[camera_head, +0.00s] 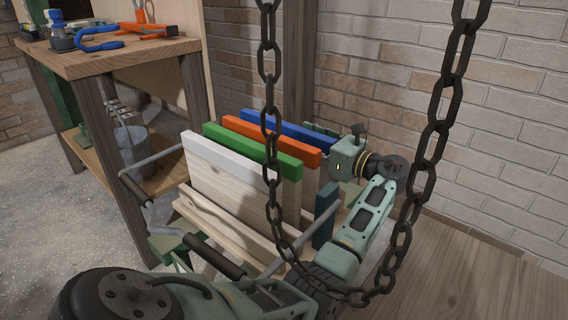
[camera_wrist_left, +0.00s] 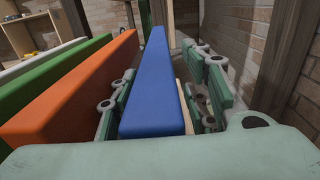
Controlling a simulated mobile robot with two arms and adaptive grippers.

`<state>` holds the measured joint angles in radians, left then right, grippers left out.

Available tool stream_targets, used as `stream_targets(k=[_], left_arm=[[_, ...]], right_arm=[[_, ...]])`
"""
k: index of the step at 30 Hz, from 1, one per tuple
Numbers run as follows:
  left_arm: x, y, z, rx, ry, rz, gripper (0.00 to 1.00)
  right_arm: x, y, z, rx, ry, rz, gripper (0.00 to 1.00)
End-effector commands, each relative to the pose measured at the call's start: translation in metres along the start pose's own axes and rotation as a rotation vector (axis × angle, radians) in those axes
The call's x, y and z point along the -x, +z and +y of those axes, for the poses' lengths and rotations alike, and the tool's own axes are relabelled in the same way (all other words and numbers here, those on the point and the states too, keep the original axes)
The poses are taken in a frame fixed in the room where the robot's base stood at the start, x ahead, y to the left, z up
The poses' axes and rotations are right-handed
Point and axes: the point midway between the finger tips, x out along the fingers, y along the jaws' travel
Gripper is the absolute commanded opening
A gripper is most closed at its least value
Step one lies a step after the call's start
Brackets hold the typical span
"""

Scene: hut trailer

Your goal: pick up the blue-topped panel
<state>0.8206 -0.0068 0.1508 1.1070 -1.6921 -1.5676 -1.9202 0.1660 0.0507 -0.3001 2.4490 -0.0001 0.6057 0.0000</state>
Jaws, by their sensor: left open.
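The blue-topped panel (camera_head: 285,128) stands upright as the rearmost of a row of panels in a wooden cart (camera_head: 225,225). My left gripper (camera_head: 322,130) is at the panel's right end, partly hiding it. In the left wrist view the blue top (camera_wrist_left: 157,85) runs between the two green fingers of my left gripper (camera_wrist_left: 165,90), one on each side. The jaws are open; whether either finger touches the panel I cannot tell. My right gripper is not in view.
Orange-topped (camera_head: 270,141), green-topped (camera_head: 250,150) and white-topped (camera_head: 225,158) panels stand in front of the blue one. A dark chain (camera_head: 445,100) hangs in the foreground. A workbench (camera_head: 110,58) with tools stands left; a brick wall (camera_head: 490,120) is behind.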

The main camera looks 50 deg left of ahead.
Motion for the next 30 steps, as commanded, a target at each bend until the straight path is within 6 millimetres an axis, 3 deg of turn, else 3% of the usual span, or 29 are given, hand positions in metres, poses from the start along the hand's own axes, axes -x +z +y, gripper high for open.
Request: stream_targets(k=[3,17,30], left_arm=[[0.0003,0.0006,-0.0001,0.001,0.000,0.000,0.41],[0.0007,0.0002,-0.0002,0.001,0.000,0.000,0.01],[0.0007,0.0001,-0.0002,0.002,-0.001,0.001,0.00]], right_arm=[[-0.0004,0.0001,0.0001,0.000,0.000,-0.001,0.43],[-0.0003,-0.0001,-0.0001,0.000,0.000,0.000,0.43],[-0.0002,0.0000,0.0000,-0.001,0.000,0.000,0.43]])
